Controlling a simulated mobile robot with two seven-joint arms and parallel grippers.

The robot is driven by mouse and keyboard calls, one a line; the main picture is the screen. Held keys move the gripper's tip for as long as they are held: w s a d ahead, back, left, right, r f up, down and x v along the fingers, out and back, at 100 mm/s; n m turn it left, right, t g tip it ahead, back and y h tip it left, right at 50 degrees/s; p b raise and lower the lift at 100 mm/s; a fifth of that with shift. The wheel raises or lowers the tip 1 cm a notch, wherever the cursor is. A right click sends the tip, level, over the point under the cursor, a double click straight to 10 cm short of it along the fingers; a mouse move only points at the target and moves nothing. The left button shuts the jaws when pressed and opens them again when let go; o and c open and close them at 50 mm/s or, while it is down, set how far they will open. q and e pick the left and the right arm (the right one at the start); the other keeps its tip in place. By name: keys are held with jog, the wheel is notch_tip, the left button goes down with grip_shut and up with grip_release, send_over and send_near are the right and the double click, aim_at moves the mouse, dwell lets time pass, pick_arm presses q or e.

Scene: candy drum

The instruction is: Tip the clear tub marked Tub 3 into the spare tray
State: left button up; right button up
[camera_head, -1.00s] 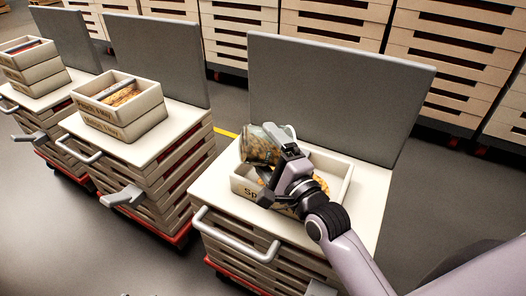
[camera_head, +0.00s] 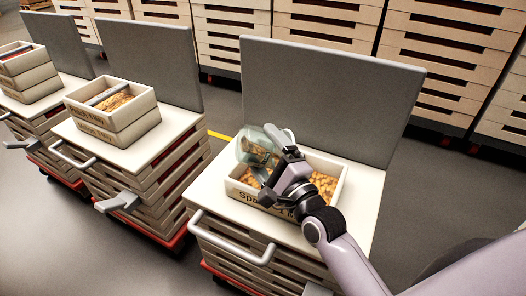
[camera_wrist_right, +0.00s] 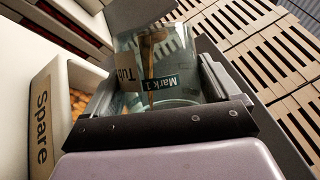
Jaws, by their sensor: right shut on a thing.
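The clear tub (camera_head: 252,143) is tilted over the left part of the spare tray (camera_head: 342,180) in the head view. My right gripper (camera_head: 274,170) is shut on it. Some brownish contents show in its lower part. In the right wrist view the clear tub (camera_wrist_right: 190,55) carries a tan label reading "Tub", its number hidden, and a dark label that seems to read "Mark 1". The cream tray, marked "Spare", holds many orange-brown pieces (camera_head: 323,184). It also shows in the right wrist view (camera_wrist_right: 52,80). My left gripper is out of view.
The tray stands on a white cart top (camera_head: 215,190) with an upright grey panel (camera_head: 330,100) behind it. A second cart to the left bears stacked cream trays (camera_head: 115,125). A third stands farther left. Racks of cream drawers line the back.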

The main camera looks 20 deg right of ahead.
aim_at(256, 157)
dwell(0.5)
